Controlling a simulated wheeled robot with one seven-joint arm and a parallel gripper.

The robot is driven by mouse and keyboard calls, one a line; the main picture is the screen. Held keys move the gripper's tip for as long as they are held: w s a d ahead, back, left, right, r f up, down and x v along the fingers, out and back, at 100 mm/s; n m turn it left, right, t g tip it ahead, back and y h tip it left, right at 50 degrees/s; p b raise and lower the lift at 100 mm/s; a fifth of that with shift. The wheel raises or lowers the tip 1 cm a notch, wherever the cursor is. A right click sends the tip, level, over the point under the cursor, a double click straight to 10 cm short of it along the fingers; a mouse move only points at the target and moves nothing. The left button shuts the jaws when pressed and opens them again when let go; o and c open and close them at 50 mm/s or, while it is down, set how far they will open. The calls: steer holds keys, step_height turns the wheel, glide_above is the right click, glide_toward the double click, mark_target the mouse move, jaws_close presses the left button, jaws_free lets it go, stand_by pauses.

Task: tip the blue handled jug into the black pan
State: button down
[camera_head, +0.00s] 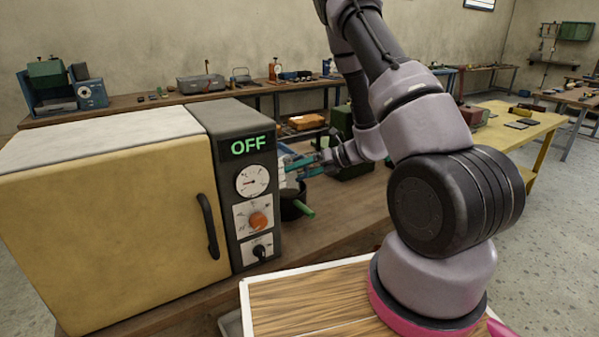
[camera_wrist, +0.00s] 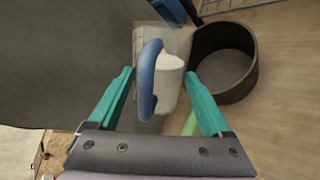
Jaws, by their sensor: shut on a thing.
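The jug (camera_wrist: 170,82) is pale with a blue handle (camera_wrist: 148,85) that faces the wrist camera. In the wrist view my gripper (camera_wrist: 159,74) has its teal fingers on either side of the jug and is shut on it. The black pan (camera_wrist: 250,78) is round and open, just right of the jug in that view. Its inside looks empty where visible. In the head view the pan (camera_head: 292,207) stands beside the oven, its green handle (camera_head: 304,209) toward the camera. My gripper (camera_head: 313,167) is above it, with the jug partly hidden by the oven. The jug's exact tilt is unclear.
A yellow oven (camera_head: 110,205) with a dark control panel reading OFF stands close left of the pan and gripper. Bare wooden bench top (camera_head: 345,210) lies right of the pan.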

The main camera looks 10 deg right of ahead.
steer(key=m+g, duration=0.1)
steer(key=w+f+m+g, duration=0.1)
steer(key=shift+g, duration=0.3)
steer(key=shift+w+d+r+m+g, duration=0.1)
steer(key=shift+w+r+m+g, duration=0.25)
steer(key=shift+w+m+g, duration=0.45)
steer(key=shift+w+d+r+m+g, duration=0.1)
steer(key=shift+w+r+m+g, duration=0.25)
steer(key=shift+w+m+g, duration=0.4)
steer(key=shift+w+r+m+g, duration=0.35)
steer(key=shift+w+m+g, duration=0.25)
steer(key=shift+g, duration=0.35)
